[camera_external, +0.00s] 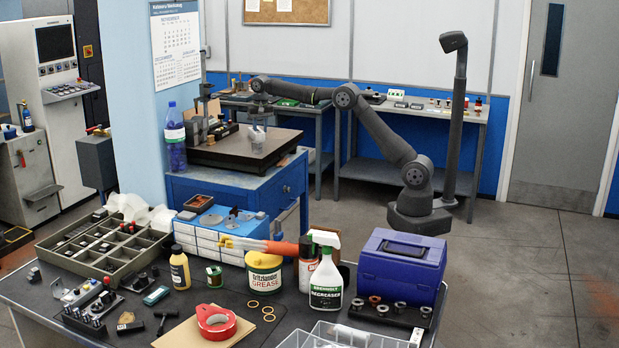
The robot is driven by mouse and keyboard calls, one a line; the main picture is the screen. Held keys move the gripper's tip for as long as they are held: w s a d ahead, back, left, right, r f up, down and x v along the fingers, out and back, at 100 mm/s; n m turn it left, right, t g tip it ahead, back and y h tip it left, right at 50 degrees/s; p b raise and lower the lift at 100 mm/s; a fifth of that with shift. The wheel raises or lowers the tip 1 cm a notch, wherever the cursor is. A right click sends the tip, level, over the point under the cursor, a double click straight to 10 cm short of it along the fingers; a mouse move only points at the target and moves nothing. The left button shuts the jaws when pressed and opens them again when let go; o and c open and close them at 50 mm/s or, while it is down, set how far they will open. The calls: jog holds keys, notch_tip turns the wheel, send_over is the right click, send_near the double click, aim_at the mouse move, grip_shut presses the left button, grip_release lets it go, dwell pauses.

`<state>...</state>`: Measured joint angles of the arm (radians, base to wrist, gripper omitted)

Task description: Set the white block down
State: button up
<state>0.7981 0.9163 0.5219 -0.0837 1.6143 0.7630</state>
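My gripper (257,128) hangs down from the wrist, low over the dark flat plate (226,152) on the blue cabinet (245,192). A greyish shape shows at the fingertips, too small to tell whether it is a finger part or a held block. I cannot make out whether the fingers are open or shut. I cannot pick out the white block with certainty in this view.
A black stand (201,112) with small dark parts is on the plate, left of my gripper. A blue-capped bottle (175,140) stands at the left. Grey benches (420,118) are behind. The front table (210,288) is crowded. The plate's front is clear.

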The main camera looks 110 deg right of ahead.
aim_at(260, 130)
jog(key=shift+a+r, duration=0.25)
jog(key=shift+r, duration=1.7)
jog(key=shift+a+r, duration=0.2)
jog(key=shift+r, duration=1.75)
jog(key=shift+f, duration=0.15)
jog(key=f, duration=0.4)
jog(key=d+f, duration=0.1)
jog(key=f, duration=0.2)
jog(key=shift+f, duration=0.1)
jog(key=shift+r, duration=1.8)
